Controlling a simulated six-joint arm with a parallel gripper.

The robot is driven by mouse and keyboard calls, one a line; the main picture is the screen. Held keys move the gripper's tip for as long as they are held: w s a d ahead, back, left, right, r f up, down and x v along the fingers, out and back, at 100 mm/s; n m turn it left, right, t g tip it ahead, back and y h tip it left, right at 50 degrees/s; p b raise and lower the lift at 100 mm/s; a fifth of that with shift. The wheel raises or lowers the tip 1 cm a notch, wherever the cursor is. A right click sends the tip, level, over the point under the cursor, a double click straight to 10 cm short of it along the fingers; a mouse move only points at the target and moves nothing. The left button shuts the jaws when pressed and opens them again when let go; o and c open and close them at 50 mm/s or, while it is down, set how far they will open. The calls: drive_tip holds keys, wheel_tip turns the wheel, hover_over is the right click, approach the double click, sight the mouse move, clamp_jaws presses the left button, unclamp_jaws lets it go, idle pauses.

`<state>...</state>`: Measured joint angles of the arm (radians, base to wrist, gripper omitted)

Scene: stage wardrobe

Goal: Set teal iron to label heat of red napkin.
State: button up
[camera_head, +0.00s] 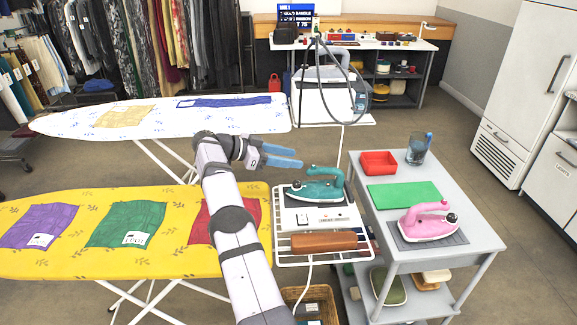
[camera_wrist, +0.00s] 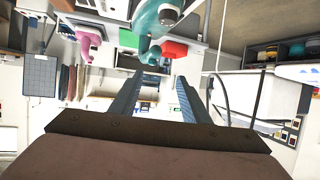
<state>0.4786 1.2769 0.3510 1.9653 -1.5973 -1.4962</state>
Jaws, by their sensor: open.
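The teal iron (camera_head: 313,186) stands on the white rack (camera_head: 284,205) at the right end of the yellow ironing board; it also shows at the top of the wrist view (camera_wrist: 152,20). The red napkin (camera_head: 202,222) lies on the yellow board, largely hidden behind my arm; its label is not visible. My gripper (camera_head: 283,157) is open and empty, up and left of the iron in the head view, its blue fingers pointing right; they also show in the wrist view (camera_wrist: 158,98). The iron's heat setting is too small to read.
Purple (camera_head: 42,226) and green napkins (camera_head: 127,223) with labels lie on the yellow board (camera_head: 90,265). A brown roll (camera_head: 324,241) sits on the rack's front.

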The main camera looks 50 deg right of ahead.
drive_tip(key=shift+r, duration=0.4)
drive_tip(key=shift+w+a, duration=0.1)
drive_tip(key=a+r+n+h, duration=0.1)
drive_tip(key=a+r+n, duration=0.1)
drive_tip(key=a+r, duration=0.45)
wheel_tip(320, 180, down, 14)
drive_tip(key=n+t, duration=0.2)
drive_tip(key=t, duration=0.3)
drive_tip(key=shift+s+r, duration=0.1)
drive_tip(key=shift+s, duration=0.1)
